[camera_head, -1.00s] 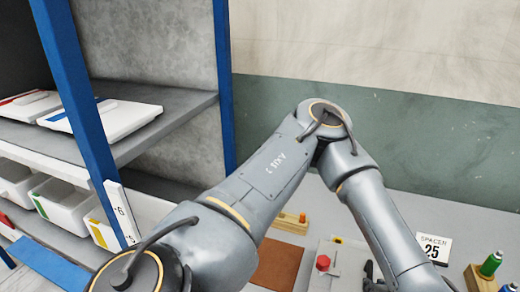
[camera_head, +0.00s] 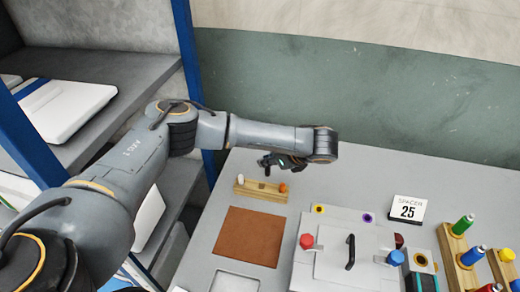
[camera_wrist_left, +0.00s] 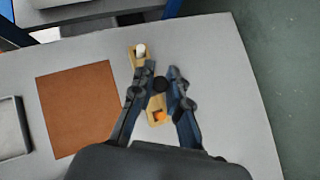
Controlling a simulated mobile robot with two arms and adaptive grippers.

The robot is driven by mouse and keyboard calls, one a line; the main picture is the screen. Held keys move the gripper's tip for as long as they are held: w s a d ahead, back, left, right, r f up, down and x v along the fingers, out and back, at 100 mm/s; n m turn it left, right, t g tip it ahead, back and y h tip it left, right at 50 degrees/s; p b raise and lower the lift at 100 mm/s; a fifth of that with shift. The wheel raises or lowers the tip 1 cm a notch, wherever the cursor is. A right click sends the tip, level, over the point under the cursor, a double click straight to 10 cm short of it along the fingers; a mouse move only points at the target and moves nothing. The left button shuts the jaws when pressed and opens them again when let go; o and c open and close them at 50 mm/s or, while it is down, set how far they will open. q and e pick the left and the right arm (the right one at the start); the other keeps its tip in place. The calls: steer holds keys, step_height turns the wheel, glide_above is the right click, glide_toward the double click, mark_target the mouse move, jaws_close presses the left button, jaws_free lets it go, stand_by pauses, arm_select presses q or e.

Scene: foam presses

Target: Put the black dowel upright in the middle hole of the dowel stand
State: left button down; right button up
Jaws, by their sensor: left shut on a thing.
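The dowel stand (camera_head: 250,195) is a light wooden block at the back of the table. A white dowel (camera_head: 241,180) stands at its left end and an orange dowel (camera_head: 283,188) at its right end. My left gripper (camera_head: 268,162) is above and behind the stand in the head view. My right gripper is out of view.
A brown mat (camera_head: 247,237) lies in front of the stand. A grey press (camera_head: 335,265) with red and blue knobs stands right of it. Shelving is at left.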

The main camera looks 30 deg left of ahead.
arm_select(q)
step_height(320, 180, down, 7)
steer(key=a+b, duration=0.1)
steer(key=a, duration=0.1)
steer(key=shift+w+a+n+g, duration=0.25)
steer(key=shift+w+n+g, duration=0.05)
steer(key=shift+w, duration=0.1)
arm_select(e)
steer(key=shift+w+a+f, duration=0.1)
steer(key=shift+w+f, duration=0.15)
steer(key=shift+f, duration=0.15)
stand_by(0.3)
arm_select(q)
steer(key=shift+r, duration=0.15)
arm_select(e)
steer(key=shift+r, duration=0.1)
arm_select(q)
steer(key=shift+p, duration=0.35)
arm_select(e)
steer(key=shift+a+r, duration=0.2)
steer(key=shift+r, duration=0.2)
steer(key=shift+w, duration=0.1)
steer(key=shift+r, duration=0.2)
